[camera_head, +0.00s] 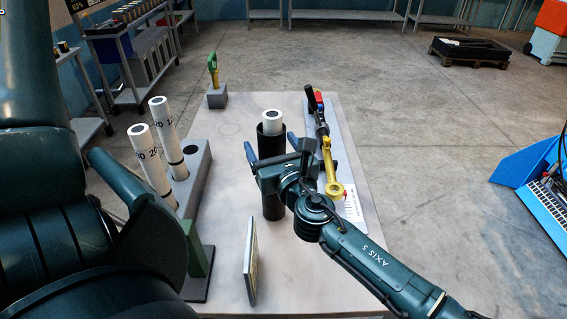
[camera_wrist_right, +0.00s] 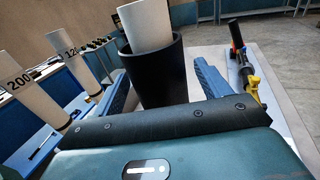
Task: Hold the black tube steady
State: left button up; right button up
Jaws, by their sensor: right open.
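The black tube (camera_head: 271,147) stands upright on the table, with a white cylinder (camera_head: 272,118) poking out of its open top. My right gripper (camera_head: 271,143) is open, its blue fingers on either side of the tube. In the right wrist view the black tube (camera_wrist_right: 151,72) rises between the two fingers of my right gripper (camera_wrist_right: 163,84), with gaps visible beside it. The white cylinder (camera_wrist_right: 145,24) leans slightly in that view. The tube's lower part is partly hidden behind the gripper.
A grey rack (camera_head: 197,165) holds white numbered tubes (camera_head: 152,160) left of the black tube. A grey tool holder (camera_head: 338,170) with a yellow-ended tool (camera_head: 332,180) lies to the right. A thin upright panel (camera_head: 251,262) stands at the front. A green item (camera_head: 212,68) stands at the back.

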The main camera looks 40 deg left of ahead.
jog(key=v, duration=1.1)
jog(key=shift+d, duration=0.2)
jog(key=shift+a, duration=0.1)
jog(key=x, duration=1.1)
jog(key=shift+w+a, duration=0.15)
jog(key=shift+a, duration=0.25)
pick_arm(q)
jog(key=shift+f, duration=1.05)
